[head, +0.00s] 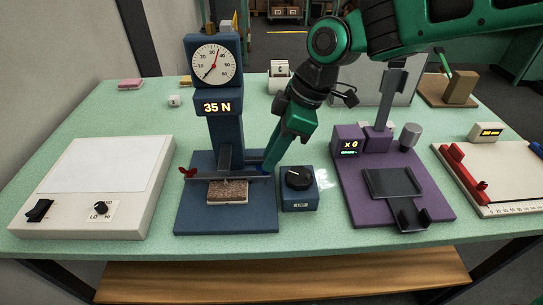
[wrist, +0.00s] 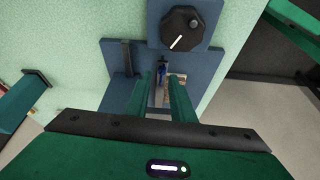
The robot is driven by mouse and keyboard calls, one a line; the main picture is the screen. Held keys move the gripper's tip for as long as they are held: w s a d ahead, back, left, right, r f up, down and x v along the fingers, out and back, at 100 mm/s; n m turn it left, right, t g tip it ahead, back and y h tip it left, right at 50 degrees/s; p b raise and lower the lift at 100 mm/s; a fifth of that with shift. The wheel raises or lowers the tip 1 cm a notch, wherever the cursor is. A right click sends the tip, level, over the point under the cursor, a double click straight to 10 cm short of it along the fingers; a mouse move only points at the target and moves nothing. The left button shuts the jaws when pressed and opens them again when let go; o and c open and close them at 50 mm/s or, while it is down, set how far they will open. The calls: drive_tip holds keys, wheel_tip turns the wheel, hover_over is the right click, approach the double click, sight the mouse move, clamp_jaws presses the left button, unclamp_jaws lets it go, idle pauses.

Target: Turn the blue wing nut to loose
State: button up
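The blue wing nut (head: 267,169) is at the right end of the crossbar on the blue press (head: 220,130). In the head view it is mostly hidden by my gripper (head: 270,158), which reaches down to it from above. In the wrist view the blue nut (wrist: 161,70) shows small beyond and between the two fingertips of my gripper (wrist: 164,80). The fingers are apart with a gap between them, and I see no clear contact with the nut. A red wing nut (head: 188,172) is at the crossbar's left end. The dial reads 35 N.
A blue box with a black knob (head: 299,180) stands close to the right of the press; its knob (wrist: 181,28) is near my fingertips. A purple fixture (head: 390,185) is further right. A white panel box (head: 100,185) is left. A brown sample (head: 228,191) lies under the crossbar.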

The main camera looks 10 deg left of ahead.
drive_tip(key=v, duration=0.8)
drive_tip(key=shift+w+d+r, duration=0.2)
drive_tip(key=shift+d+r, duration=0.05)
drive_tip(key=shift+r, duration=0.1)
